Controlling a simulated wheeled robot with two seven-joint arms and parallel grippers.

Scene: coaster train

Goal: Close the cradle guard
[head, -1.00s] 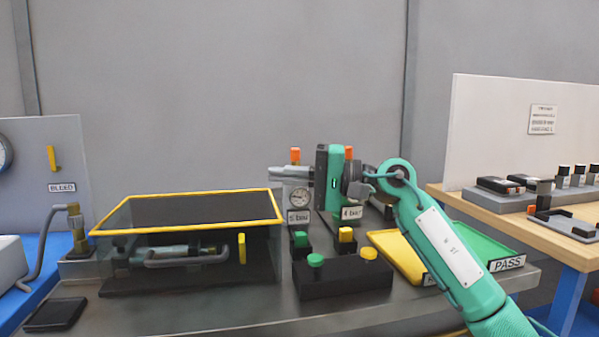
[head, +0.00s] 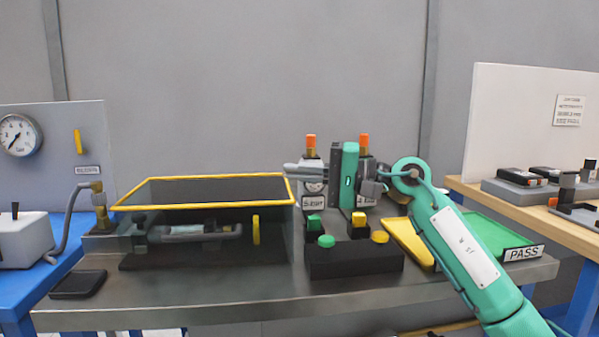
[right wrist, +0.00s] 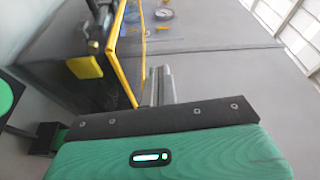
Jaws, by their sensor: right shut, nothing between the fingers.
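The cradle guard (head: 205,207) is a clear box with a yellow-edged, dark top at the left of the bench. Its yellow frame lies about level over the cradle, where a metal cylinder (head: 195,231) shows through the front. A yellow handle (head: 256,230) stands at its front right. My right gripper (head: 288,171) is shut and empty, pointing left, near the guard's right rear corner in the picture; I cannot tell if it touches. In the right wrist view the fingers (right wrist: 160,85) are together, beside the yellow frame (right wrist: 123,55). My left gripper is out of view.
A black button box (head: 355,262) with green and yellow buttons stands right of the guard. Two orange-topped fixtures are behind it. A yellow tray (head: 407,243) and a green PASS tray (head: 490,235) lie to the right. A hose and gauge (head: 18,135) are at the left.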

